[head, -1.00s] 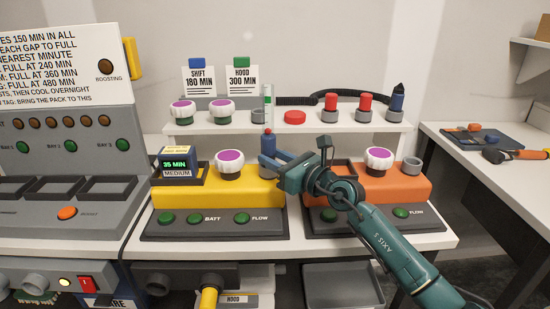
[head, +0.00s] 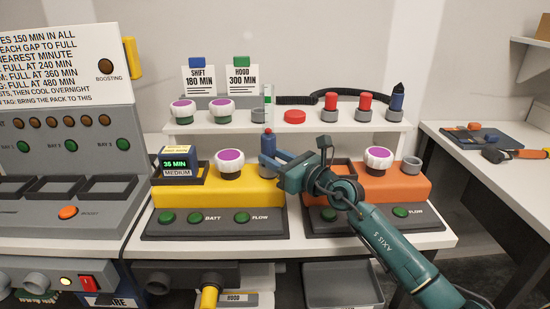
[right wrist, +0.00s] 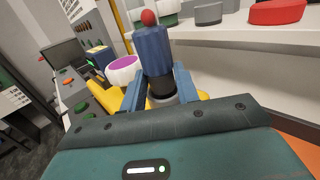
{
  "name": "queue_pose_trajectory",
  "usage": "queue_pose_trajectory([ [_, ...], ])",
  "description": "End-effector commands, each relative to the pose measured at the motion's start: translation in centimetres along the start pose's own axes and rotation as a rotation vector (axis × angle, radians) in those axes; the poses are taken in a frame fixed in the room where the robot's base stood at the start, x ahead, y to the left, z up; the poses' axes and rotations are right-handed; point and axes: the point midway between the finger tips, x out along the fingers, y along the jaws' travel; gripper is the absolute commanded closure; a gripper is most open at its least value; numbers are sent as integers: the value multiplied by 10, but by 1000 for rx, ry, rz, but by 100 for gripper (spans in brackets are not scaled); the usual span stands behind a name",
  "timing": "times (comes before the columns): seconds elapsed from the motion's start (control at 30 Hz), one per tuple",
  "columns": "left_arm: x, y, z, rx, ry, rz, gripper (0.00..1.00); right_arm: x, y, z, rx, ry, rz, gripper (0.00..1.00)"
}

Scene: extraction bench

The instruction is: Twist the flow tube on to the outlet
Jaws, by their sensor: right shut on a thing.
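The flow tube (head: 267,143) stands upright above the outlet (head: 266,170) at the right end of the yellow unit. It has a blue body, a red ball and, above that, a clear stem with a green band. My right gripper (head: 271,160) is shut on the blue body from the right. In the right wrist view the blue body (right wrist: 153,48) is between the fingers, with a dark part below it and the grey outlet ring (right wrist: 163,99) under that. I cannot tell whether the tube is seated. My left gripper is out of view.
The yellow unit (head: 215,190) also carries a purple-topped knob (head: 230,160) and a pack reading 35 MIN (head: 178,162). The orange unit (head: 400,185) with its own knob and empty outlet (head: 412,165) is to the right. A white shelf (head: 310,127) with knobs and caps runs close behind.

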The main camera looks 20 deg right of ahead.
Motion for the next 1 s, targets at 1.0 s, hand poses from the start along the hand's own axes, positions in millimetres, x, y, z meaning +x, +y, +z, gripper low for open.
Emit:
queue_pose_trajectory([
  [1.0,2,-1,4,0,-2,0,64,0,0,-8,0,0,0,96],
])
